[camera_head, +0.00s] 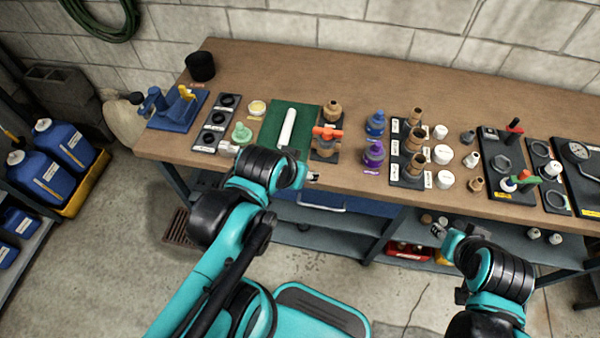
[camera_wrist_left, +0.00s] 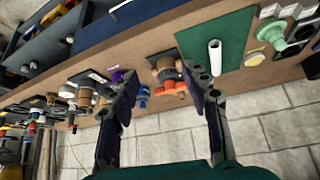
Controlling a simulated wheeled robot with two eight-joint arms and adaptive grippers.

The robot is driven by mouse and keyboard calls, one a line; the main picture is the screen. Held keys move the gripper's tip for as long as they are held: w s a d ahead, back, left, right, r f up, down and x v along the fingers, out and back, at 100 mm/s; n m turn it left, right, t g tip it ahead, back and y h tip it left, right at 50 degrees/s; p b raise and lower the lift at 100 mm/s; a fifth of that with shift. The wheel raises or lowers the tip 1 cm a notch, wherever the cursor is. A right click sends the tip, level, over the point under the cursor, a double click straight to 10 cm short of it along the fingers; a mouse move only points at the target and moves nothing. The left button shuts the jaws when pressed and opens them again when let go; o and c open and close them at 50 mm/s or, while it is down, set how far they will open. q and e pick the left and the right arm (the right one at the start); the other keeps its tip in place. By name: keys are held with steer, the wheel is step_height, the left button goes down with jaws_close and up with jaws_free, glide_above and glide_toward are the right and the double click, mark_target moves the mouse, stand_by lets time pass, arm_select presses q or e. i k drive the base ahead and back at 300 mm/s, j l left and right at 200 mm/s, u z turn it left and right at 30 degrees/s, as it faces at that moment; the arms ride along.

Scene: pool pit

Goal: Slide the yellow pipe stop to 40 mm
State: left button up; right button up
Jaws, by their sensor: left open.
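The yellow pipe stop (camera_head: 187,92) stands on a blue fixture (camera_head: 177,112) at the left end of the workbench in the head view. A scale or numbers on the fixture are too small to read. My left gripper (camera_head: 312,178) is at the front edge of the bench, well right of the stop and apart from it. In the left wrist view, its two fingers (camera_wrist_left: 166,88) are spread and nothing is between them. The yellow stop cannot be made out there. My right gripper (camera_head: 440,231) is low in front of the bench at right; its fingers are too small to judge.
A green cone-shaped piece (camera_head: 241,134) and a black plate with rings (camera_head: 221,112) are also there. An orange-handled valve (camera_head: 327,134) stands right of the mat.

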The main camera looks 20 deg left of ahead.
mark_target(186, 96)
steer(key=u, duration=1.75)
